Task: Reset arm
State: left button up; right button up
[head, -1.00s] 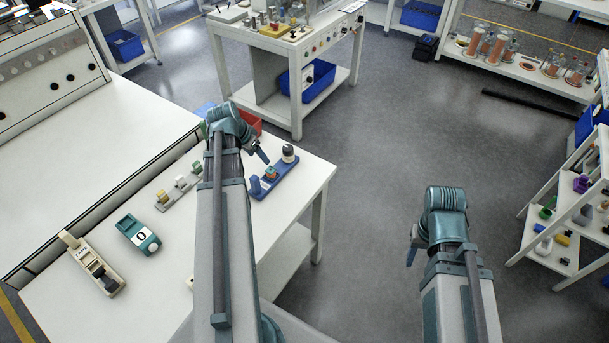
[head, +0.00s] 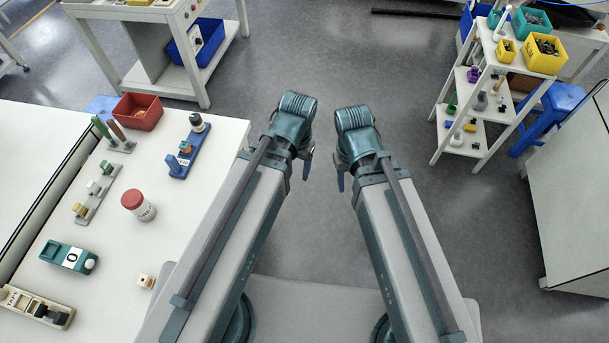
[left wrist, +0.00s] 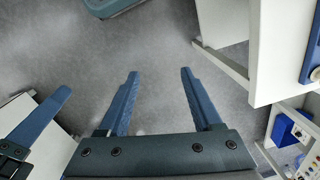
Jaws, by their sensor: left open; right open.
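My left gripper (head: 308,160) hangs over the grey floor just right of the white table (head: 215,215) in the head view. The left wrist view shows its two blue fingers (left wrist: 160,95) spread apart with only floor between them. My right gripper (head: 340,180) is close beside it on the right, over the floor, with only part of its fingers showing in the head view. I see nothing held in either gripper. Both arms reach forward, nearly mirrored, with the grippers a small gap apart.
The table holds a red bin (head: 138,112), a blue holder (head: 188,150), a red-capped jar (head: 138,205), a teal device (head: 68,257) and a tape dispenser (head: 35,307). A white shelf rack (head: 470,110) and a blue stool (head: 548,115) stand at right. Floor ahead is clear.

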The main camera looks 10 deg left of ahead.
pick_arm(q)
jog(key=shift+s+d+y, duration=0.4)
jog(key=shift+s+d, duration=0.8)
jog(key=shift+d, duration=0.25)
